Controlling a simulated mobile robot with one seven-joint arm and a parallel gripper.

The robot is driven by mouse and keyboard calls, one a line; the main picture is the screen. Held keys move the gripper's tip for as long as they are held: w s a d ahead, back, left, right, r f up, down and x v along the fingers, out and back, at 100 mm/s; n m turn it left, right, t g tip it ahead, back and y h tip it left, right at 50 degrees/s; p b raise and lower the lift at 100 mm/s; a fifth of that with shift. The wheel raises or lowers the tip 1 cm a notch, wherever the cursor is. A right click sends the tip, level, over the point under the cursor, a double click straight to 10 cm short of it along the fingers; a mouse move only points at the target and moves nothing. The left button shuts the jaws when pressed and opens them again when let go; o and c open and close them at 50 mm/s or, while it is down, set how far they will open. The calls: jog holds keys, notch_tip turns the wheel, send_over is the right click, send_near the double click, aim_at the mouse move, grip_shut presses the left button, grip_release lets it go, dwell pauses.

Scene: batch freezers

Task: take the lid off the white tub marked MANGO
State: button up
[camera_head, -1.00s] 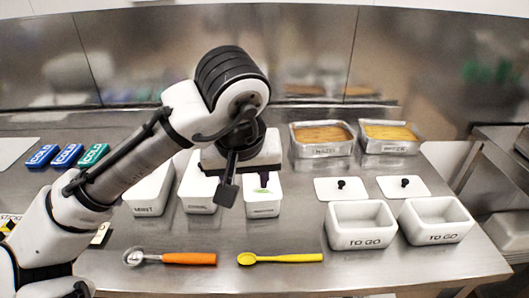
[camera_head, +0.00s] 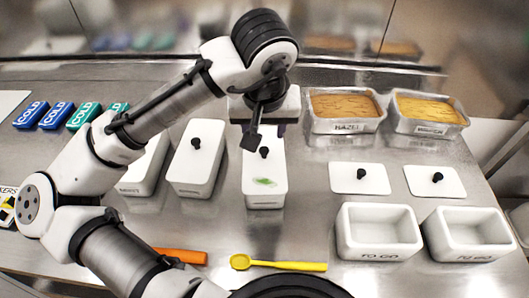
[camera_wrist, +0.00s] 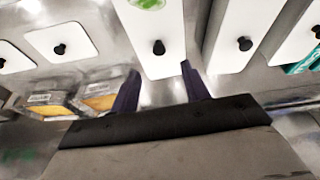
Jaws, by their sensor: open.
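Three white lidded tubs with black knobs stand in a row: a left tub (camera_head: 146,165), a middle tub (camera_head: 194,165) and a right tub (camera_head: 266,192). The right tub's lid has a green mark and a black knob (camera_head: 264,152). I cannot read MANGO on any tub; the front labels are blurred or foreshortened. My gripper (camera_head: 264,134) is open and empty near the far end of the right tub. In the wrist view, its dark fingers (camera_wrist: 161,87) point toward that tub's lid, with the knob (camera_wrist: 158,47) beyond the tips and roughly centred between them.
Two metal trays, one marked HAZEL (camera_head: 345,127) and another (camera_head: 430,132), stand at back right. A yellow spoon (camera_head: 285,265) and an orange-handled scoop (camera_head: 182,256) lie in front.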

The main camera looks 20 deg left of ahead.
aim_at(264, 149)
jog(key=p+x, duration=0.1)
jog(key=x, duration=0.7)
jog(key=shift+w, duration=0.1)
grip_shut()
